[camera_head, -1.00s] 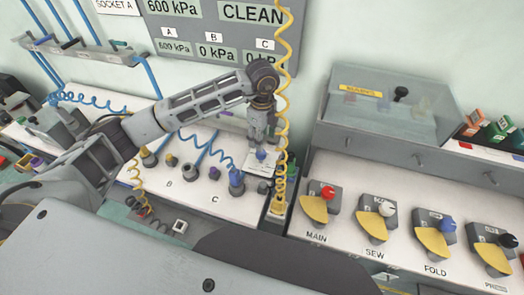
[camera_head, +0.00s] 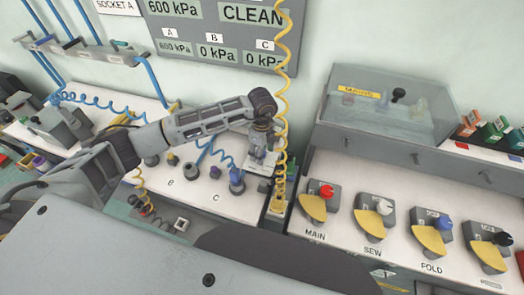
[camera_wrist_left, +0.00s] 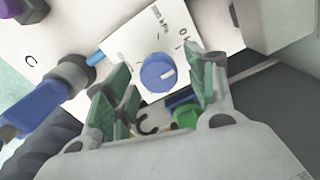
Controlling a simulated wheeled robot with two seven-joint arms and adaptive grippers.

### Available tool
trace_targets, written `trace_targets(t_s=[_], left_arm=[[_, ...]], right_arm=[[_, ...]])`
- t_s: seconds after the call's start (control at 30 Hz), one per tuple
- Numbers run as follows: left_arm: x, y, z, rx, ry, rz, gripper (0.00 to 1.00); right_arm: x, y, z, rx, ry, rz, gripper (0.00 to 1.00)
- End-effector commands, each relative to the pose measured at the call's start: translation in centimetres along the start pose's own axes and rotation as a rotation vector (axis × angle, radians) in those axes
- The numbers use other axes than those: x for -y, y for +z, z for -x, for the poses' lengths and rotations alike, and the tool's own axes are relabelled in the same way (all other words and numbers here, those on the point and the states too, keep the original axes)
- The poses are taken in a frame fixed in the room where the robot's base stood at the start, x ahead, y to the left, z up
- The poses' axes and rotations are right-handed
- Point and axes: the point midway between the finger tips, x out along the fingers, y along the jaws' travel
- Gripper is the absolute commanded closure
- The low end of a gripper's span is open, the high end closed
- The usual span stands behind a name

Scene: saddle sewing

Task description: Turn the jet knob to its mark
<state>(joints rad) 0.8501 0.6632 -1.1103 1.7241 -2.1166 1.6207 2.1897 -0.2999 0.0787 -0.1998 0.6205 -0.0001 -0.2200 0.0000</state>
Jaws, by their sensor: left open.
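The jet knob, a round blue knob with a white pointer line (camera_wrist_left: 157,72), sits on a white dial plate (camera_wrist_left: 128,45) with printed marks in the left wrist view. The pointer line is slanted, and I cannot tell which mark is the target. My left gripper (camera_wrist_left: 160,92) is open, its green-padded fingers on either side of the knob's near side, with no clear contact. In the head view the left gripper (camera_head: 261,148) hangs just over the white dial plate (camera_head: 262,168) and mostly hides the knob. My right gripper is not in view.
A yellow coiled hose (camera_head: 283,100) hangs close beside the left gripper. A blue-topped fitting (camera_head: 237,180) stands just left of the plate. To the right are a red MAIN knob (camera_head: 326,190) and other valves under a clear-covered box (camera_head: 390,95).

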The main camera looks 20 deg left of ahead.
Motion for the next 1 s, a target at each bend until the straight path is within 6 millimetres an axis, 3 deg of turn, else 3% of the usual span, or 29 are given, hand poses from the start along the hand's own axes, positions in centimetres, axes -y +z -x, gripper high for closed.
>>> trace_targets(t_s=[0.07, 0.43, 1.0], left_arm=[[0.0, 0.0, 0.0, 0.0, 0.0, 0.0, 0.44], [0.0, 0.0, 0.0, 0.0, 0.0, 0.0, 0.9], [0.0, 0.0, -0.1, 0.001, -0.002, -0.122, 0.9]], right_arm=[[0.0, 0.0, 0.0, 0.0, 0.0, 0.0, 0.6], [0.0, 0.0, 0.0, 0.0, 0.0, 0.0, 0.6], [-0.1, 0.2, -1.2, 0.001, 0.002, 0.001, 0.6]])
